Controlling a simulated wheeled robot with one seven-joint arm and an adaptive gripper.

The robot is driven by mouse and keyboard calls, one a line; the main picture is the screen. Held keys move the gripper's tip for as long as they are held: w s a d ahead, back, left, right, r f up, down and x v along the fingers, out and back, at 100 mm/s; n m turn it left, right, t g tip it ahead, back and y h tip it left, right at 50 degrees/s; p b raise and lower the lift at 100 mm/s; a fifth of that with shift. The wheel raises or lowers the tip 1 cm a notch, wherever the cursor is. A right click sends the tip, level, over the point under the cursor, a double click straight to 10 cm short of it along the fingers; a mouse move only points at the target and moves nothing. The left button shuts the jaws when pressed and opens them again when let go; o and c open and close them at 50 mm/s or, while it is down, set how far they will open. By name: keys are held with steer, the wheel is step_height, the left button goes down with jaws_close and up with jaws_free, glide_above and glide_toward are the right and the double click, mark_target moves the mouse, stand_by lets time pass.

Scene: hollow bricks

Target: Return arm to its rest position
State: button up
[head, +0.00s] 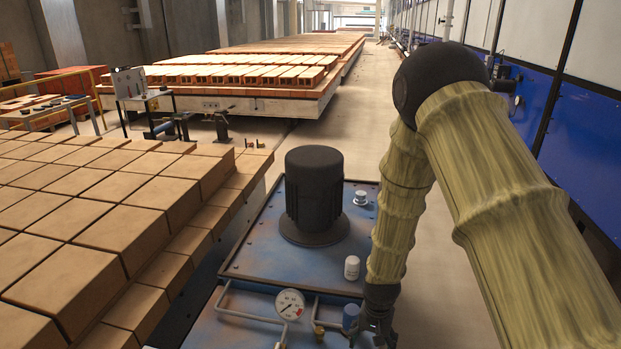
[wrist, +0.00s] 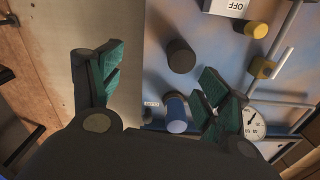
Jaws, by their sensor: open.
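My arm, in a yellowish sleeve, reaches in from the right in the head view and bends down at a dark elbow. My gripper (head: 378,328) hangs at the bottom of that view, by the right front edge of a blue machine (head: 255,262). In the wrist view, my gripper (wrist: 163,88) has its two green-padded fingers spread wide. Nothing is held between them. A dark round knob (wrist: 181,56) and a blue cylinder (wrist: 176,112) show in the gap. The right finger partly covers a pressure gauge (wrist: 256,122).
The machine carries a black motor (head: 314,195), a white cap (head: 352,267), pipes and a gauge (head: 290,304). Stacked bricks (head: 85,215) stand close on the left. A brick-laden platform (head: 225,95) is farther back. Bare floor (head: 440,240) lies right of the machine, before blue wall panels (head: 585,125).

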steer(key=s+d+f+n+b, duration=0.2)
steer(key=s+d+f+b, duration=0.2)
steer(key=s+f, duration=1)
steer(key=s+d+f+n+b, duration=0.1)
steer(key=s+f+b, duration=0.1)
steer(key=s, duration=0.7)
steer(key=s+d+f+n+b, duration=0.1)
steer(key=s+f, duration=0.3)
steer(key=s, duration=0.6)
steer(key=shift+s+f+b, duration=0.15)
steer(key=shift+f+b, duration=0.15)
steer(key=shift+b, duration=0.25)
steer(key=shift+d, duration=0.1)
